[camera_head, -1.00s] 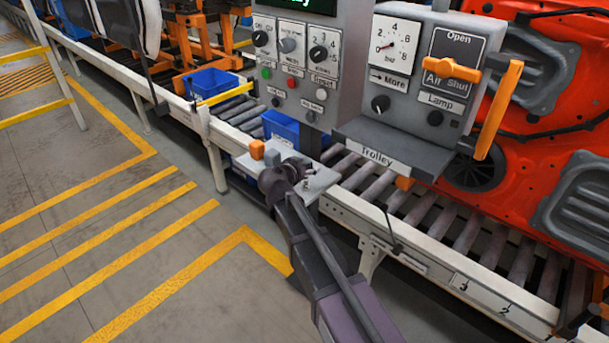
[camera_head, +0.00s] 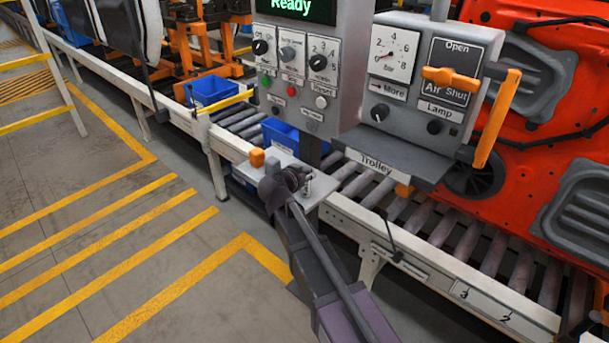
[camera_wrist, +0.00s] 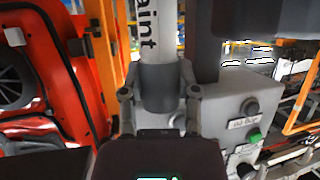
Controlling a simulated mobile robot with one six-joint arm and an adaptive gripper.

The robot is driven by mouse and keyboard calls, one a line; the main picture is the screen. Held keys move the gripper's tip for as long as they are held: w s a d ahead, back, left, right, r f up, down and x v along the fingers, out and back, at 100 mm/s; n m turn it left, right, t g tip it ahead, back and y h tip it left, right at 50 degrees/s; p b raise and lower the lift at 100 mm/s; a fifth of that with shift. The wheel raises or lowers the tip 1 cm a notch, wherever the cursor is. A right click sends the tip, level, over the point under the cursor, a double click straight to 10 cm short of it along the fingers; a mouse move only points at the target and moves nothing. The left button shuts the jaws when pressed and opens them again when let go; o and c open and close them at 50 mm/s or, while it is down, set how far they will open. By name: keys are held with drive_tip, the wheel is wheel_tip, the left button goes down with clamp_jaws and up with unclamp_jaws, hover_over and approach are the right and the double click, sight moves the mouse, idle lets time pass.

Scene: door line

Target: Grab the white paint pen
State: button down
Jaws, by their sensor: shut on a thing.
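The white paint pen (camera_wrist: 153,35) stands lengthwise in the wrist view, with dark lettering ending in "aint" on its white barrel and a grey lower part (camera_wrist: 160,88). My gripper (camera_wrist: 160,95) is shut on this grey part, one finger on each side. In the head view my dark gripper (camera_head: 291,180) is at the small light shelf (camera_head: 322,188) on the conveyor's near side. A small piece of the white pen (camera_head: 307,184) shows at its right. My gripper hides most of the pen there, and I cannot tell whether the pen touches the shelf.
The grey control panel (camera_head: 300,120) and the Trolley box (camera_head: 385,168) stand close behind. Blue bins (camera_head: 280,131) and the roller conveyor (camera_head: 425,222) lie beyond. The yellow-striped floor (camera_head: 100,250) at left is open.

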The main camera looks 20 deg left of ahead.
sight(306, 167)
drive_tip(key=shift+r+p, duration=1.5)
drive_tip(key=shift+r, duration=0.15)
drive_tip(key=s+r+p, duration=0.1)
drive_tip(key=s, duration=1.5)
drive_tip(key=shift+r, duration=0.25)
